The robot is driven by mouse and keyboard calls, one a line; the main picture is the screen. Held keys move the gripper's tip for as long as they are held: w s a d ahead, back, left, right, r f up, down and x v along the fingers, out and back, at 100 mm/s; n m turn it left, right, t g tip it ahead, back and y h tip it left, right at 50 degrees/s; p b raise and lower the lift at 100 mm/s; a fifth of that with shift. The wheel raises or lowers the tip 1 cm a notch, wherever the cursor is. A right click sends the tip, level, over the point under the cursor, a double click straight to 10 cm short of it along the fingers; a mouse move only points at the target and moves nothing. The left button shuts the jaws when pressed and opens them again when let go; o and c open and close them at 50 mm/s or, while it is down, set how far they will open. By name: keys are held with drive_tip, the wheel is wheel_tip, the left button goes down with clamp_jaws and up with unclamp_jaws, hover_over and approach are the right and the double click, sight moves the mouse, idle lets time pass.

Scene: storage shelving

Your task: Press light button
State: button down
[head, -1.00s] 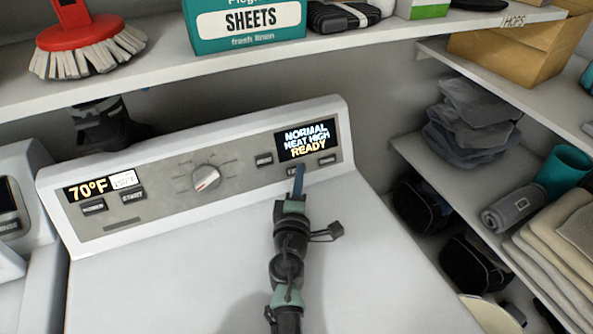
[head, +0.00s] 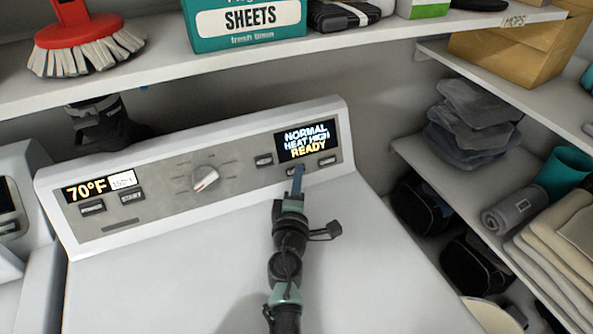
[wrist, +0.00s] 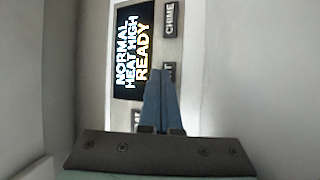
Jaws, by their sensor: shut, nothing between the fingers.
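The dryer's control panel (head: 240,170) slopes up at the back of the white machine. Below its lit display (head: 306,139), which reads "NORMAL HEAT HIGH READY", is a small dark button (head: 291,171) partly covered by my fingers. In the wrist view this button (wrist: 170,70) shows only the end of its label, a "T", beside the fingertips. My gripper (head: 298,170) is shut and empty, its blue fingers pointing at that button. The fingertips (wrist: 160,76) look at or very near the panel; I cannot tell whether they touch the button.
A chime button (head: 327,160) lies to the right and another button (head: 263,160) to the left. A dial (head: 206,178) is farther left. A shelf (head: 350,38) with boxes and a brush overhangs the panel. Side shelves hold folded cloths (head: 472,122).

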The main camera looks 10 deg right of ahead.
drive_tip(key=shift+s+r+p, duration=0.3)
drive_tip(key=shift+s+p, duration=0.2)
drive_tip(key=shift+s, duration=0.2)
drive_tip(key=shift+d, duration=0.1)
drive_tip(key=s+p, duration=0.1)
drive_tip(key=s+r+p, duration=0.2)
drive_tip(key=s, duration=0.1)
drive_tip(key=shift+d, duration=0.4)
drive_tip(key=shift+s+r, duration=0.1)
drive_tip(key=shift+s, duration=0.15)
idle(0.4)
